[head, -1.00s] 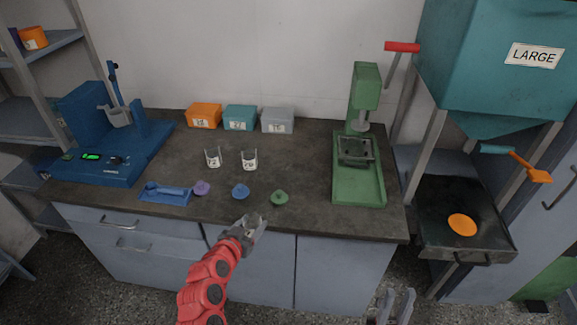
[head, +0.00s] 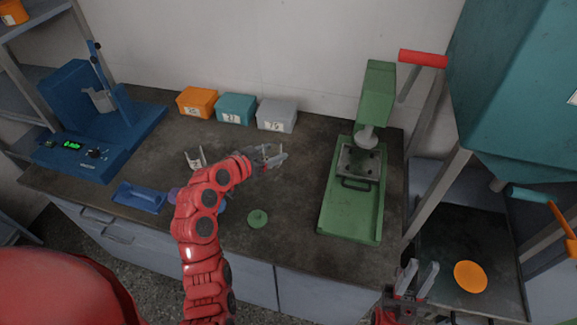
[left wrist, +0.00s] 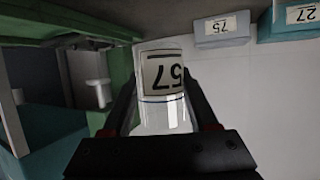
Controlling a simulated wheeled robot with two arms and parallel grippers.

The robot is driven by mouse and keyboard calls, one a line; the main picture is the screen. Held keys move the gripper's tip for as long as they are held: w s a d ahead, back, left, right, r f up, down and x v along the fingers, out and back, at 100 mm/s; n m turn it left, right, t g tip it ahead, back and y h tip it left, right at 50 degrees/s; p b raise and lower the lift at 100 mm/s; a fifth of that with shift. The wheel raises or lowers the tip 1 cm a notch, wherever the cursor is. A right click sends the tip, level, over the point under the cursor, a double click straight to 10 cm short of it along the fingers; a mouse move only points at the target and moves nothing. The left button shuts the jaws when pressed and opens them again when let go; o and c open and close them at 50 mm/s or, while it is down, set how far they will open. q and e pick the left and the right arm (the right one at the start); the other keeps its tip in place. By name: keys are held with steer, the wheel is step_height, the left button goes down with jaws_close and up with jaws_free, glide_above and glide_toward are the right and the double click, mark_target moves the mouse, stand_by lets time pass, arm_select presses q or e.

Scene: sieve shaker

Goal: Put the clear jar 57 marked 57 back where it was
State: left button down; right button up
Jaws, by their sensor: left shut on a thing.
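My left gripper (head: 268,155) is over the bench, left of the green press. It is shut on the clear jar marked 57 (left wrist: 165,95), whose label fills much of the left wrist view and appears upside down there. The jar is hard to make out in the head view, and I cannot tell whether it touches the bench. Another clear jar (head: 195,160) stands to the left, partly hidden by my red arm. My right gripper (head: 420,278) is open and empty in front of the bench at the lower right.
Orange (head: 197,102), teal (head: 235,109) and grey (head: 276,114) boxes line the back. The green press (head: 350,195) stands right, the blue shaker (head: 90,125) left. A green lid (head: 258,218) and a blue tray (head: 140,198) lie near the front. Bare bench lies left of the press.

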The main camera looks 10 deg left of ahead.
arm_select(q)
steer(key=shift+w+f, duration=0.1)
steer(key=shift+f, duration=0.15)
steer(key=f, duration=0.2)
steer(key=f+p, duration=0.1)
steer(key=shift+s+a+f, duration=0.15)
steer(key=shift+s+f, duration=0.15)
steer(key=shift+f, duration=0.1)
step_height(320, 180, down, 5)
steer(key=shift+p, duration=0.5)
steer(key=shift+c, duration=0.8)
jaws_free()
steer(key=b+v, duration=0.4)
steer(key=v, duration=0.7)
steer(key=shift+a, duration=0.15)
steer(key=shift+s+r, duration=0.15)
steer(key=shift+s, duration=0.25)
steer(key=shift+a, duration=0.1)
